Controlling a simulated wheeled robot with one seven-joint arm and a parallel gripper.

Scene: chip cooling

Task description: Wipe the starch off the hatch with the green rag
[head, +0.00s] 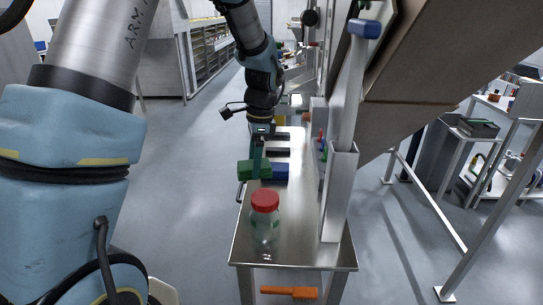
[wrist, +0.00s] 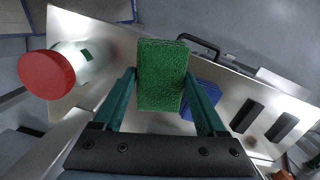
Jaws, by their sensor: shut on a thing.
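My gripper (wrist: 160,92) is shut on the green rag (wrist: 160,74), a thick textured block held between its two fingers. In the head view the green rag (head: 254,169) is above the steel table, in front of a blue block (head: 280,171). The blue block also shows in the wrist view (wrist: 204,98), partly hidden behind the rag and a finger. I cannot pick out the hatch or any starch for certain in either view.
A clear jar with a red lid (head: 265,203) stands near the front of the steel table (head: 300,245). Dark slots or blocks (head: 278,152) lie farther back. A metal post (head: 339,190) rises on the table's right side. An orange tool (head: 289,293) is below the tabletop.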

